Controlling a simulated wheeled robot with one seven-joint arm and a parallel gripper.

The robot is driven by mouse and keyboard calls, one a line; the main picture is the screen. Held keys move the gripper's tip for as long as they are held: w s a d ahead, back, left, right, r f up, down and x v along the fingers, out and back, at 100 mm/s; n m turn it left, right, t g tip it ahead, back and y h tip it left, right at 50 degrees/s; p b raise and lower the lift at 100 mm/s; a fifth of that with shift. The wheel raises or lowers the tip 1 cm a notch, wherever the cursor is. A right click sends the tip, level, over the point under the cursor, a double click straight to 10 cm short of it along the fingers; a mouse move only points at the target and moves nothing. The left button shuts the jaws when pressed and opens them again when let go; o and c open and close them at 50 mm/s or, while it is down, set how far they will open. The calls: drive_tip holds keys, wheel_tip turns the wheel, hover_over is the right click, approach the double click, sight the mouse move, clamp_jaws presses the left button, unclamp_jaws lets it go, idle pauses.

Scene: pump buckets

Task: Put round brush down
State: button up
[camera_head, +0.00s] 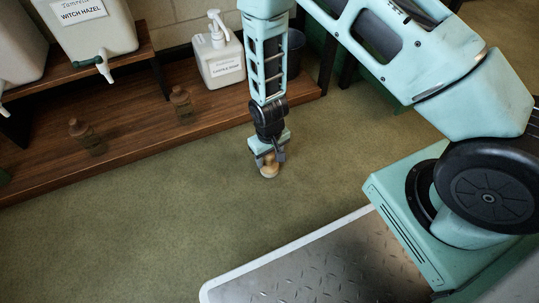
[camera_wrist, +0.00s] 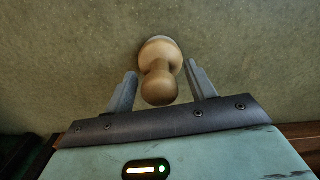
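The round brush (camera_wrist: 161,82) is pale wood, with a rounded knob and a wider round part beyond it. It is between the two fingers of my gripper (camera_head: 267,157), and a gap shows on each side of the knob in the wrist view. The fingers are open and do not appear to touch it. In the head view the round brush (camera_head: 269,170) is just under the fingertips, at the green floor. Its bristles are mostly hidden, and I cannot tell for sure whether it rests on the floor.
A wooden shelf (camera_head: 130,140) with small brown bottles runs along the wall at left. A white pump container (camera_head: 221,62) stands on it, and a witch hazel container (camera_head: 88,28) is higher up. My metal base plate is in front. Green floor (camera_head: 150,230) between is clear.

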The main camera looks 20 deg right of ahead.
drive_tip(key=shift+r, duration=0.15)
drive_tip(key=s+a+r+n+p, duration=0.1)
drive_tip(key=a+r+p, duration=0.15)
drive_tip(key=r, duration=0.65)
drive_tip(key=s+a+r+y+p, duration=0.1)
drive_tip(key=a+r+p, duration=0.15)
drive_tip(key=r, duration=0.55)
drive_tip(key=s+a+r+n+p, duration=0.15)
drive_tip(key=r+p, duration=0.25)
drive_tip(key=r, duration=0.5)
drive_tip(key=s+r+n, duration=0.3)
drive_tip(key=s+r, duration=1.3)
drive_tip(key=r, duration=0.1)
drive_tip(key=shift+s+d, duration=0.15)
drive_tip(key=shift+s, duration=0.1)
drive_tip(key=shift+o, duration=0.5)
drive_tip(key=shift+r+n, duration=0.1)
drive_tip(key=shift+n, duration=0.15)
